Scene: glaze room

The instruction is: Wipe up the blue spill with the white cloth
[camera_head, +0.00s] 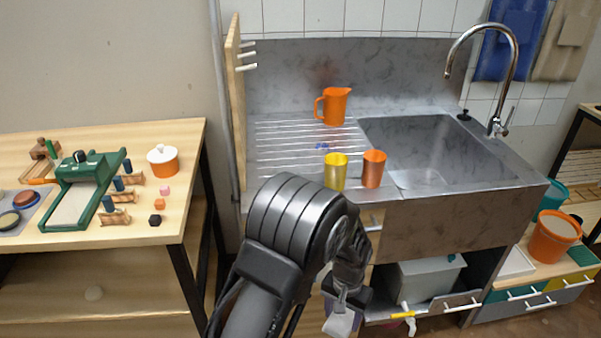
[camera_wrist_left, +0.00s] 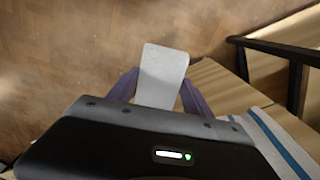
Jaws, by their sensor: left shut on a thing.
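A small blue spill (camera_head: 328,147) lies on the ribbed draining board (camera_head: 280,150), behind the yellow cup and in front of the orange jug. My left gripper (camera_head: 343,308) is low in front of the sink unit, below the counter top and well apart from the spill. It is shut on the white cloth (camera_head: 339,324), which hangs from the fingers. In the left wrist view the cloth (camera_wrist_left: 162,75) sticks out between the two purple fingers (camera_wrist_left: 160,90), over the brown floor. My right gripper is not in view.
A yellow cup (camera_head: 336,172) and an orange cup (camera_head: 374,168) stand at the counter's front, near the spill. An orange jug (camera_head: 334,106) stands behind it. A wooden board with pegs (camera_head: 236,100) rises at the left. The sink basin (camera_head: 420,150) is at the right.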

